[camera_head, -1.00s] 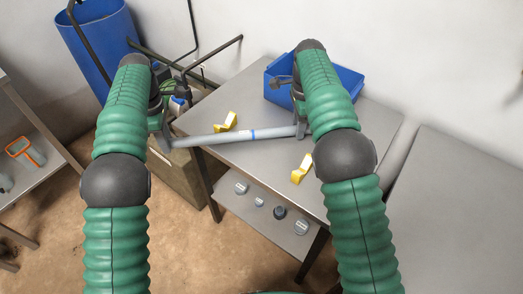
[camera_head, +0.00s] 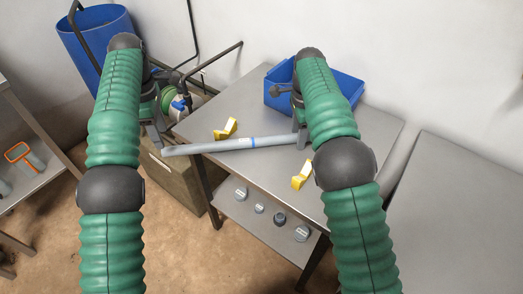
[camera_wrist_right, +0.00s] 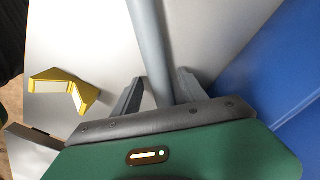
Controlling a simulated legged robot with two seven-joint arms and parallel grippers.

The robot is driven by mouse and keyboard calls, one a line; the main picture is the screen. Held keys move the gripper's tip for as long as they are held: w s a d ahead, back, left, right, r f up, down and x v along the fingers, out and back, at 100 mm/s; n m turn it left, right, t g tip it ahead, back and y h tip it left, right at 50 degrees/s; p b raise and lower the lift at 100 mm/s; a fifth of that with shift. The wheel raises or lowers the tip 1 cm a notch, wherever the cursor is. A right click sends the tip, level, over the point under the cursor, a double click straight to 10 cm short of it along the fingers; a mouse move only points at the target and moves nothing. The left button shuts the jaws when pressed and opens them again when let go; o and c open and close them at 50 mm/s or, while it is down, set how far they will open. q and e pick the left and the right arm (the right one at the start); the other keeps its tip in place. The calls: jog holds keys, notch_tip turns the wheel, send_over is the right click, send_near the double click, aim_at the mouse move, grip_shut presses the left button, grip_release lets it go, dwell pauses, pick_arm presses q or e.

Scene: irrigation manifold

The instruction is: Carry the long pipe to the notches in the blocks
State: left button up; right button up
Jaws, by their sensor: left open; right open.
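The long grey pipe (camera_head: 215,146) with a blue band lies across the table between the two yellow notched blocks, and its left end sticks out past the table edge. The far block (camera_head: 225,129) is behind the pipe; the near block (camera_head: 302,172) is in front of it. The pipe is in neither notch. My left gripper (camera_head: 158,140) is open by the pipe's left end. My right gripper (camera_head: 299,133) is open at its right end. In the right wrist view the pipe (camera_wrist_right: 150,45) passes between the parted fingers, and one yellow block (camera_wrist_right: 70,85) shows at left.
A blue bin (camera_head: 345,82) stands at the back of the grey table (camera_head: 260,180). Several grey fittings (camera_head: 279,219) are on the lower shelf. A blue barrel (camera_head: 105,30) and a manifold with black pipes (camera_head: 182,103) are at back left. Another grey table (camera_head: 450,220) is at right.

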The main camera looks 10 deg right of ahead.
pick_arm(q)
jog(key=shift+r, duration=0.4)
pick_arm(e)
jog(key=shift+w+r, duration=0.1)
jog(key=shift+r, duration=0.2)
notch_tip(320, 180, up, 7)
jog(key=shift+f, duration=0.1)
pick_arm(q)
jog(key=shift+r, duration=0.1)
